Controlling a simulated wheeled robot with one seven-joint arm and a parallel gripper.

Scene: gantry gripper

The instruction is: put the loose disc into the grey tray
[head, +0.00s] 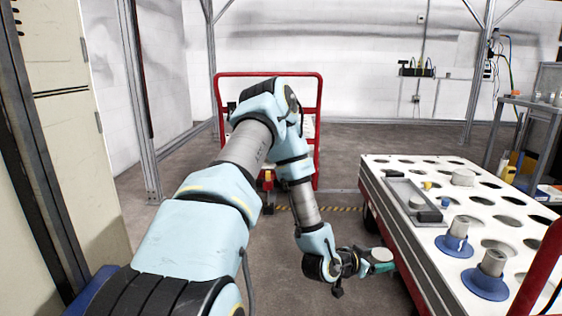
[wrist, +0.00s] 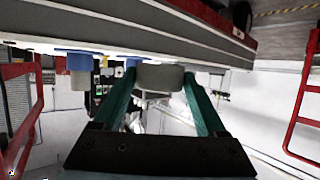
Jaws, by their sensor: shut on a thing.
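My gripper (head: 376,262) is low beside the left side of the white cart, below its top. In the wrist view its teal fingers (wrist: 161,84) are shut on a grey disc (wrist: 160,76), with one finger on each side. In the head view the held disc (head: 382,254) is a small pale patch, partly hidden by the gripper. The grey tray (head: 399,188) lies on the left part of the cart top, up and to the right of my gripper. A pale round piece (head: 417,202) and a dark block (head: 430,216) are in or at it.
The white cart (head: 398,162) has a top full of round holes. Blue-based cylinders (head: 457,238), a white round piece (head: 463,177) and small yellow and blue pieces stand on it. A red-framed trolley (head: 319,110) is behind my arm. Floor left of the cart is clear.

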